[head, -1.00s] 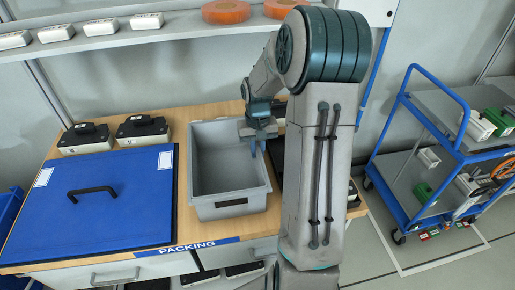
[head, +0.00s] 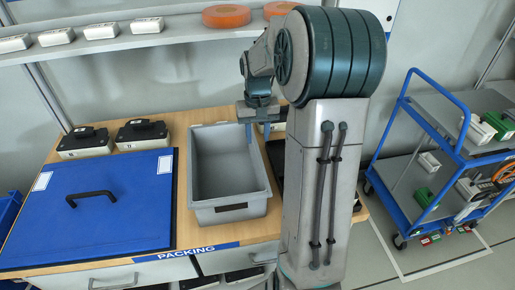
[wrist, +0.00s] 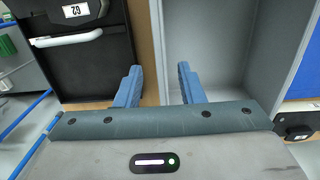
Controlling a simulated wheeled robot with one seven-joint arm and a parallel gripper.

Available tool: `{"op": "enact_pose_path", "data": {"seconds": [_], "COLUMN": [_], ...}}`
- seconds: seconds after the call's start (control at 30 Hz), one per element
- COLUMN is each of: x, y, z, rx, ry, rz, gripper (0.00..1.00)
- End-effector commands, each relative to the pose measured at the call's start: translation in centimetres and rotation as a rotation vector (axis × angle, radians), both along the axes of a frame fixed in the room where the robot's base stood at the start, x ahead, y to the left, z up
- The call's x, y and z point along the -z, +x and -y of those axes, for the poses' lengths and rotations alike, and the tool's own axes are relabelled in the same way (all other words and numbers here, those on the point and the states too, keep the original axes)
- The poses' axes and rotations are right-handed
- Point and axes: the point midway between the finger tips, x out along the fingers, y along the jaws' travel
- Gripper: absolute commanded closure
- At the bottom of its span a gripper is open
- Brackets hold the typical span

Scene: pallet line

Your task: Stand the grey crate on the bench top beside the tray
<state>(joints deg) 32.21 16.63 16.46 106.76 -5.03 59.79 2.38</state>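The grey crate (head: 230,213), an open box, stands upright on the wooden bench top (head: 208,236). It lies between a blue panel with a black handle (head: 92,195) and a dark tray (head: 276,160), mostly hidden behind my arm. In the wrist view the crate (wrist: 235,50) is at right and the black tray (wrist: 95,75) at left, with a strip of bench between. My gripper (wrist: 160,90) is open and empty. Its fingers are on either side of the crate's near-side wall in that view. In the head view my gripper (head: 262,130) is above the crate's right rim.
Two black-and-white devices (head: 142,134) stand at the back of the bench. A shelf (head: 140,38) with small white boxes and orange discs runs above. A blue cart (head: 430,150) stands to the right, apart from the bench.

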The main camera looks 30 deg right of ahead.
Motion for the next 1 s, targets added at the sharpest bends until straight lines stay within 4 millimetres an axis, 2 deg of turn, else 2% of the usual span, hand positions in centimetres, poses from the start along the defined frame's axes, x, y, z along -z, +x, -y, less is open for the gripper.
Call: {"op": "enact_pose_path", "data": {"seconds": [0.1,0.2,0.37,0.47,0.57,0.73,1.0], "x": [-2.2,-3.4,-4.6,-5.4,-6.3,-7.5,-7.5], "y": [0.2,0.2,-0.1,-1.0,-2.8,-6.9,-14.0], "z": [0.0,0.0,-0.3,-1.7,-3.8,-7.4,-11.7], "rx": [-0.001,-0.001,-0.007,-0.027,-0.060,-0.121,-0.213], "ry": [-0.001,0.000,-0.004,-0.020,-0.044,-0.079,-0.087], "rz": [0.004,0.001,0.004,0.018,0.046,0.111,0.229], "gripper": [0.65,0.65,0.65,0.65,0.65,0.65,0.65]}}
